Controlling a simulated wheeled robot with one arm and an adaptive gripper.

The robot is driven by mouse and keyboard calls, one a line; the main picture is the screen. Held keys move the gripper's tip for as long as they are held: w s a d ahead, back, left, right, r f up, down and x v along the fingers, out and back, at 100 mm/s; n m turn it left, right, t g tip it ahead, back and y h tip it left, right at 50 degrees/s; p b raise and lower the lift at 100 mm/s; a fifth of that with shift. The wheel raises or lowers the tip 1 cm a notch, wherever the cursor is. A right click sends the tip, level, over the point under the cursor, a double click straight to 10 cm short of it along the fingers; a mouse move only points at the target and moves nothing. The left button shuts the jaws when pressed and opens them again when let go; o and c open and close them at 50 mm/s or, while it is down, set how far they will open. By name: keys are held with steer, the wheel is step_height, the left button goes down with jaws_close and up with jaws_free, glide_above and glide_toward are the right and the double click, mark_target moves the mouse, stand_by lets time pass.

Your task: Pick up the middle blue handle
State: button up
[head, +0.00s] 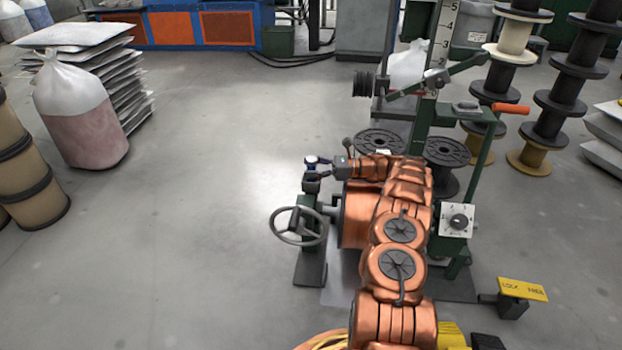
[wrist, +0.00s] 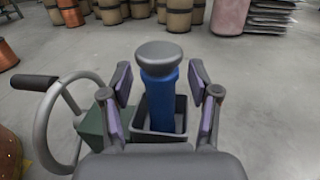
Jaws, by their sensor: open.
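The blue handle (wrist: 162,105) stands upright in the wrist view, with a dark grey rounded cap on top and a dark square box around its base. My gripper (wrist: 162,84) is open, with one purple-padded finger on each side of the handle. A gap shows between the handle and each pad. In the head view the handle's top (head: 311,160) is small, just left of my gripper (head: 326,162) at the end of my copper-coloured arm. My arm hides much of the machine behind it. I see only one blue handle.
A grey handwheel (head: 299,226) sits close by the handle; it is on the left in the wrist view (wrist: 62,120). A green-framed machine with an orange lever (head: 511,109) and dark spools (head: 454,149) stands right. The floor to the left is clear up to the sacks (head: 82,115).

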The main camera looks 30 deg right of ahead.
jaws_close()
stand_by(0.5)
steer(key=shift+r, duration=0.1)
step_height(320, 180, up, 11)
steer(key=p, duration=0.5)
steer(key=shift+r+p, duration=0.15)
steer(key=shift+p, duration=0.2)
steer(key=shift+r+p, duration=1.25)
steer(key=shift+r, duration=0.3)
